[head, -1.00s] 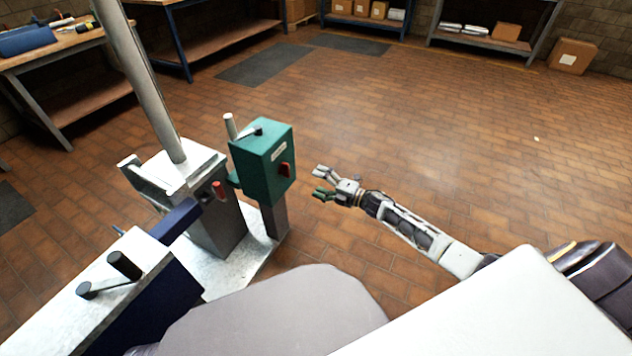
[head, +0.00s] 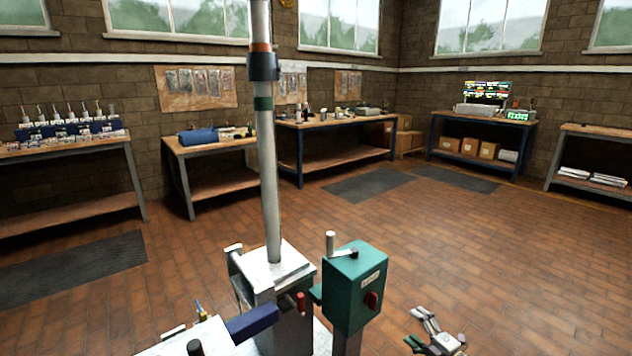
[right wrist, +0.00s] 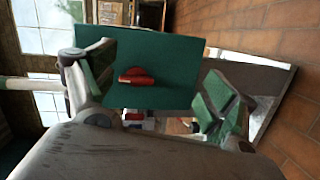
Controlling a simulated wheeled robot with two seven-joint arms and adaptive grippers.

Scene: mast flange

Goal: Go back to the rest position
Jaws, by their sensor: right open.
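My right gripper (head: 424,328) is open and empty at the bottom of the head view, to the right of the green switch box (head: 355,288) and apart from it. In the right wrist view, the green box (right wrist: 160,60) with its red knob (right wrist: 138,77) shows between the open fingers (right wrist: 155,85). The box stands on a grey post. The mast (head: 268,180) rises upright from a grey metal base (head: 275,270), with a dark collar (head: 263,64) and a green band on it. My left gripper is not in view.
A dark blue bar (head: 252,322) and a red handle (head: 299,302) sit by the mast base. Workbenches stand along the back wall, among them a blue-framed bench (head: 340,122). The tiled floor (head: 500,250) on the right is clear.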

